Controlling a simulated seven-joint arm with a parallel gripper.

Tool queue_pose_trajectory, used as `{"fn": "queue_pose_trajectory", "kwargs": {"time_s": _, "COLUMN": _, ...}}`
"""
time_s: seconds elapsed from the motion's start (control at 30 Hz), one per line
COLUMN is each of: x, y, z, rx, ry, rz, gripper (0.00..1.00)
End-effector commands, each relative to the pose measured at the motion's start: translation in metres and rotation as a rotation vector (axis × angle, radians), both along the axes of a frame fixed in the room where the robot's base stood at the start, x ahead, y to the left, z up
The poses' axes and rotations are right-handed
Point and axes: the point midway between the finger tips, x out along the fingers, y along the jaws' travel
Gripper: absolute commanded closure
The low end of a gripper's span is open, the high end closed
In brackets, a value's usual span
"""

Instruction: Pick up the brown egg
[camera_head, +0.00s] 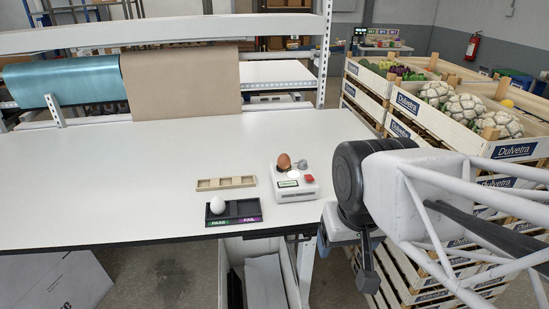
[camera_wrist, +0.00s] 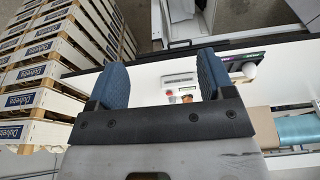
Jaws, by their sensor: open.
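The brown egg (camera_head: 284,161) sits on top of a small white device (camera_head: 297,187) with a red button and a small display, near the table's right front edge. In the wrist view the brown egg (camera_wrist: 187,98) is small and partly hidden behind my gripper's body, seen between the fingers. My gripper (camera_wrist: 160,80) is open and empty, its two blue-padded fingers wide apart. In the head view a dark part of my gripper (camera_head: 367,281) hangs past the table's right end, right of the device and clear of the egg.
A white egg (camera_head: 217,204) rests in the PASS side of a black tray (camera_head: 246,207); the FAIL side is empty. A wooden tray (camera_head: 226,183) lies behind it. Stacked crates (camera_head: 405,105) with vegetables stand at the right. The table's left and middle (camera_head: 110,180) are clear.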

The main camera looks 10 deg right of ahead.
Motion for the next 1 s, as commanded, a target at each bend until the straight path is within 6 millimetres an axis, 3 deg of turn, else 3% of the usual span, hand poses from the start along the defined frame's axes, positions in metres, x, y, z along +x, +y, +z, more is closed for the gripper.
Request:
{"fn": "queue_pose_trajectory", "kwargs": {"time_s": 0.17, "x": 0.016, "y": 0.001, "z": 0.006, "rx": 0.021, "ry": 0.01, "rz": -0.086, "gripper": 0.25}}
{"fn": "queue_pose_trajectory", "kwargs": {"time_s": 0.37, "x": 0.054, "y": 0.002, "z": 0.019, "rx": 0.067, "ry": 0.03, "rz": -0.296, "gripper": 0.25}}
{"fn": "queue_pose_trajectory", "kwargs": {"time_s": 0.67, "x": 0.131, "y": 0.006, "z": 0.035, "rx": 0.144, "ry": 0.065, "rz": -0.707, "gripper": 0.25}}
{"fn": "queue_pose_trajectory", "kwargs": {"time_s": 1.0, "x": 0.221, "y": 0.012, "z": 0.038, "rx": 0.21, "ry": 0.099, "rz": -1.184, "gripper": 0.25}}
